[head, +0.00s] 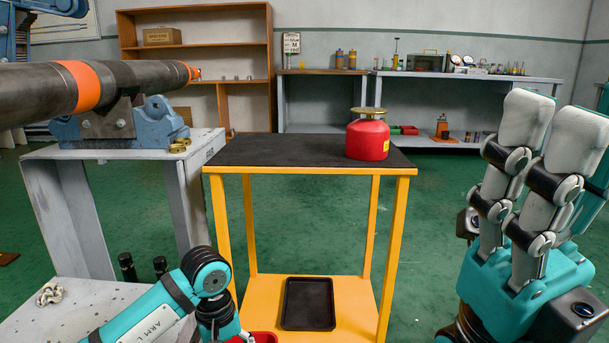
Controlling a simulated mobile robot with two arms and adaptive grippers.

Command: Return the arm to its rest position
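My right gripper (552,128) is at the right side of the head view with its two grey-padded fingers pointing up. A gap shows between the fingers, and nothing is held there. It is well to the right of the yellow-framed cart and apart from it. My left arm (205,272) comes in from the lower left, in front of the grey bench and the cart. It bends at a dark joint and runs down out of the picture. My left gripper does not show.
A red canister (368,139) stands on the cart's black top (270,150); a black tray (308,304) lies on its lower shelf. A thick orange-banded pipe (120,84) rests in a blue vise (160,124) at left. Green floor is clear between cart and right gripper.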

